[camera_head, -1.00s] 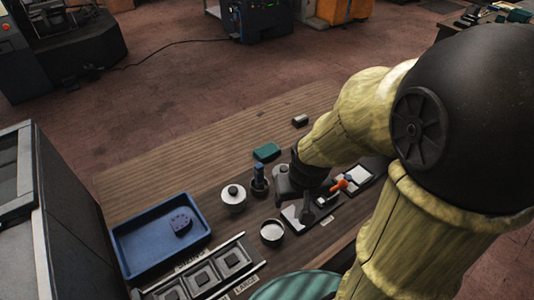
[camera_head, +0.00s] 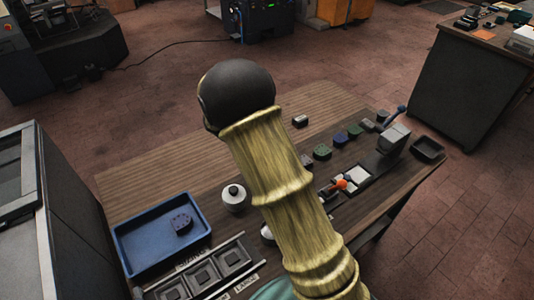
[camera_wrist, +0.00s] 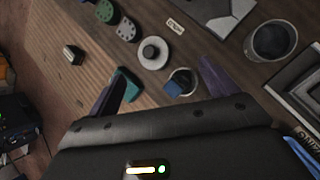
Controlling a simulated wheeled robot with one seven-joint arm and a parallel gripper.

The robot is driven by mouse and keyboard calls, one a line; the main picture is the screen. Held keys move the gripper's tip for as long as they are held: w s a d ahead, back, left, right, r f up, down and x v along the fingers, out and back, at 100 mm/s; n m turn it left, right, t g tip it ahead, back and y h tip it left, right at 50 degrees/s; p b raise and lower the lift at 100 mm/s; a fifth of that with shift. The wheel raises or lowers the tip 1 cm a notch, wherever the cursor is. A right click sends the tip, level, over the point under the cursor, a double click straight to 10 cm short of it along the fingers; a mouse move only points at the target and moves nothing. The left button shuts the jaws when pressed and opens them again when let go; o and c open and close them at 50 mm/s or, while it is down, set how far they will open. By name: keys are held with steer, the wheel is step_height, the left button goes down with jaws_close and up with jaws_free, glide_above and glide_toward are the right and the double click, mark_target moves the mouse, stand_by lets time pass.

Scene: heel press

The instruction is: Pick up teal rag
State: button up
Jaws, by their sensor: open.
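The teal rag (camera_wrist: 127,85) is a small folded piece on the wooden table, seen in the wrist view beside the inner side of the left finger, partly covered by it. I cannot tell whether they touch. My gripper (camera_wrist: 161,74) is open, its two purple fingers spread wide, with nothing held between them. In the head view my arm hides both the rag and the gripper.
A round cup with a blue-topped item (camera_wrist: 174,89) stands near the right finger. Green heel pieces (camera_head: 322,152) lie to the right. The table's far left is bare.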

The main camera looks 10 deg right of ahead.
steer(key=w+a+f+n+t+h, duration=0.2)
steer(key=w+a+n+t+h, duration=0.15)
steer(key=w+a+n, duration=0.35)
steer(key=w+a+f+b, duration=0.1)
steer(key=f+b, duration=0.1)
steer(key=w+a+f+h+b, duration=0.1)
steer(key=f+b, duration=0.2)
steer(key=w+a+f+n+t+h+b, duration=0.1)
steer(key=f+b, duration=0.1)
steer(key=shift+w+a+f+b, duration=0.15)
steer(key=shift+a+f+b, duration=0.15)
steer(key=shift+b, duration=0.1)
steer(key=shift+r, duration=0.1)
steer(key=shift+d, duration=0.1)
steer(key=p+x, duration=0.1)
steer(key=x, duration=1)
steer(key=shift+w+d+p, duration=0.1)
steer(key=shift+d+p, duration=0.2)
steer(key=shift+p, duration=0.1)
steer(key=shift+w+d+f, duration=0.1)
steer(key=shift+d+f, duration=0.05)
steer(key=shift+f, duration=0.1)
steer(key=shift+d, duration=0.1)
